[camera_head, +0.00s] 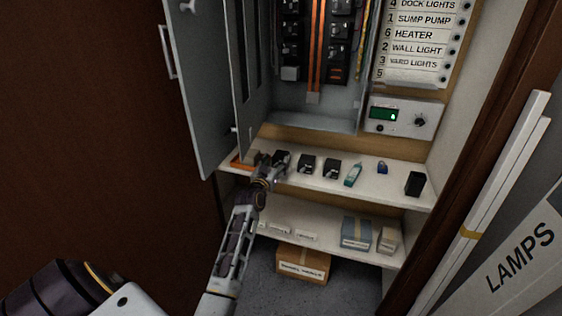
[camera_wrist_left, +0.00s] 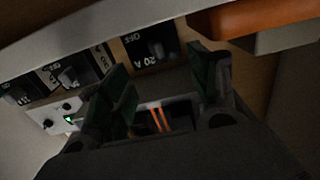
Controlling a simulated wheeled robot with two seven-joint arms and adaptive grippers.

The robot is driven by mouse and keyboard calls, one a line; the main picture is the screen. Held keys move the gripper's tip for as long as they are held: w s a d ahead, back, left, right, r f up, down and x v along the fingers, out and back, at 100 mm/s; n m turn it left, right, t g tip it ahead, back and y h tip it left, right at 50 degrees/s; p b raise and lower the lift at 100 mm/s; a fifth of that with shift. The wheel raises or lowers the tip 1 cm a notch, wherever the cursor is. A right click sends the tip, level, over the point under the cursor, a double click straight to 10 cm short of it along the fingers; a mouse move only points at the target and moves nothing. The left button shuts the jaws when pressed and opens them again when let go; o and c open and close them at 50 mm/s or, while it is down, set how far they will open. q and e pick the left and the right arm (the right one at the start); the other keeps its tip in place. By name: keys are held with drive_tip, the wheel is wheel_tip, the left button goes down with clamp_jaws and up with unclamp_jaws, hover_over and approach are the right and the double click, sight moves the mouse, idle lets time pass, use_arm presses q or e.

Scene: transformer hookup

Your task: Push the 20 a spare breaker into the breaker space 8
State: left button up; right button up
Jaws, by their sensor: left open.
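My left gripper (camera_head: 271,166) is at the shelf's left part, beside the leftmost black breaker (camera_head: 282,156). In the left wrist view the gripper (camera_wrist_left: 160,85) is open, its dark green finger pads apart with nothing held between them. A black breaker marked 20 A and OFF (camera_wrist_left: 150,43) lies beyond the gap between the fingers, upside down in that picture. Two more black breakers (camera_head: 306,163) and (camera_head: 332,168) stand to its right on the shelf. The breaker panel (camera_head: 315,115) is open above, with black breakers beside orange bars; I cannot tell which position is space 8. My right gripper is out of view.
The grey panel door (camera_head: 205,110) hangs open at the left. An orange-based item (camera_head: 240,162) lies by the shelf's left end. A teal bottle-like item (camera_head: 353,173), a blue padlock-like item (camera_head: 382,167) and a black block (camera_head: 415,183) stand right. A display box (camera_head: 402,115) is mounted above.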

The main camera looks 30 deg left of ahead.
sight(279, 157)
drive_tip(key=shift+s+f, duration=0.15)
use_arm(q)
drive_tip(key=shift+w+a+f, duration=0.1)
drive_tip(key=shift+w, duration=0.55)
drive_tip(key=shift+b+x, duration=0.6)
drive_tip(key=shift+x, duration=0.35)
drive_tip(key=shift+w+a+f, duration=0.1)
drive_tip(key=shift+w+f, duration=0.05)
drive_tip(key=shift+w, duration=0.45)
drive_tip(key=shift+w+a, duration=0.1)
drive_tip(key=shift+w, duration=0.3)
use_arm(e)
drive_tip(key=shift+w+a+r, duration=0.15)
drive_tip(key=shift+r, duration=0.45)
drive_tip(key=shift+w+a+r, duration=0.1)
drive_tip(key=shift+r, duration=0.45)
use_arm(q)
drive_tip(key=c, duration=0.7)
